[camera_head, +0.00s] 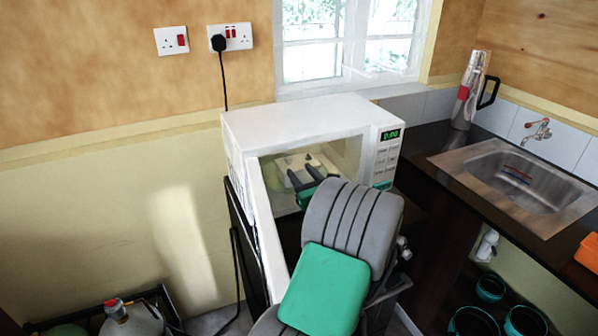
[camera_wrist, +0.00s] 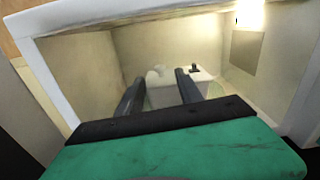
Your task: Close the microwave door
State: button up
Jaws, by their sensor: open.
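The white microwave (camera_head: 290,120) stands against the wall under the window, with a green display at its upper right. Its door (camera_head: 268,232) is swung wide open on the left side and points toward me. My gripper (camera_head: 300,179) is at the front opening, its two dark fingers apart and pointing into the cavity. In the wrist view my gripper (camera_wrist: 160,88) is open with nothing between the fingers. A whitish object (camera_wrist: 182,88) sits inside the microwave beyond the fingertips. My arm hides part of the door and of the microwave's front.
A dark counter with a metal sink (camera_head: 525,190) and a silver flask (camera_head: 468,90) is at the right. A black crate (camera_head: 165,305) with a grey bottle (camera_head: 132,318) is at the lower left. Teal pots (camera_head: 490,288) stand under the counter. A plugged cord hangs behind the microwave.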

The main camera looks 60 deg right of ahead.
aim_at(275, 278)
jog(key=z, duration=1.1)
jog(key=k, duration=1)
